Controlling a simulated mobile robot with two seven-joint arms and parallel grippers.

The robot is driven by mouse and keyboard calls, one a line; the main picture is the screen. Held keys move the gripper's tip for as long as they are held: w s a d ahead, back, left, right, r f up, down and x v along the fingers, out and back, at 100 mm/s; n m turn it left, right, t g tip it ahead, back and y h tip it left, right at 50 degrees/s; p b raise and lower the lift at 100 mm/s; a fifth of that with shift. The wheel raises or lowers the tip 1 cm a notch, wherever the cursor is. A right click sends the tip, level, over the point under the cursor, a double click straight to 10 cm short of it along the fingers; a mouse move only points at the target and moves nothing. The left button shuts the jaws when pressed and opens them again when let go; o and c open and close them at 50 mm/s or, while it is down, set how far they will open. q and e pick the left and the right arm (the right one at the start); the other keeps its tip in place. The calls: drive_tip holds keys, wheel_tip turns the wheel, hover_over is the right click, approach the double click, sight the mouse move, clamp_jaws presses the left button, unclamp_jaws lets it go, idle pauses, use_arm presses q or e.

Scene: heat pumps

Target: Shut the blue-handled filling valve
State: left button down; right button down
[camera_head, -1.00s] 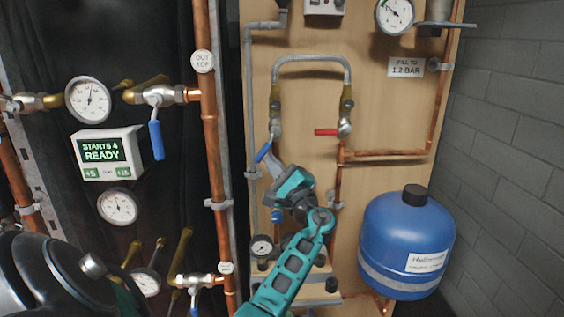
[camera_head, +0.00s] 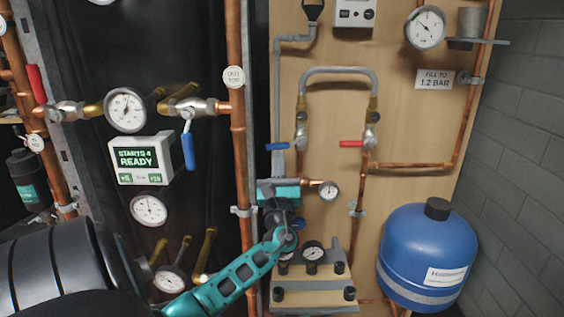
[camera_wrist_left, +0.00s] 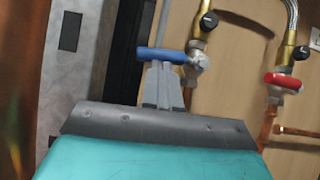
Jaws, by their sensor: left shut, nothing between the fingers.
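The blue-handled filling valve (camera_head: 277,147) is on the left leg of the looped braided hose (camera_head: 338,72) on the wooden board. Its blue lever lies level, pointing left from the valve body. It also shows in the wrist view (camera_wrist_left: 165,54). My left gripper (camera_head: 279,167) is just below the lever, fingers pointing up, shut and empty. In the wrist view the grey fingertips (camera_wrist_left: 162,72) end right under the lever; whether they touch it I cannot tell. My right gripper is out of view.
A red-handled valve (camera_head: 352,144) sits on the hose's right leg. A small gauge (camera_head: 329,191) is right of my gripper. A blue tank (camera_head: 424,258) stands at the right. A copper pipe (camera_head: 239,150) runs close on the left. Another blue lever (camera_head: 188,152) hangs further left.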

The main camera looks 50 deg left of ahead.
use_arm(q)
drive_tip(key=shift+s+a+r+m+t+h, duration=0.15)
drive_tip(key=shift+r+m+t+h, duration=0.3)
drive_tip(key=shift+m, duration=0.35)
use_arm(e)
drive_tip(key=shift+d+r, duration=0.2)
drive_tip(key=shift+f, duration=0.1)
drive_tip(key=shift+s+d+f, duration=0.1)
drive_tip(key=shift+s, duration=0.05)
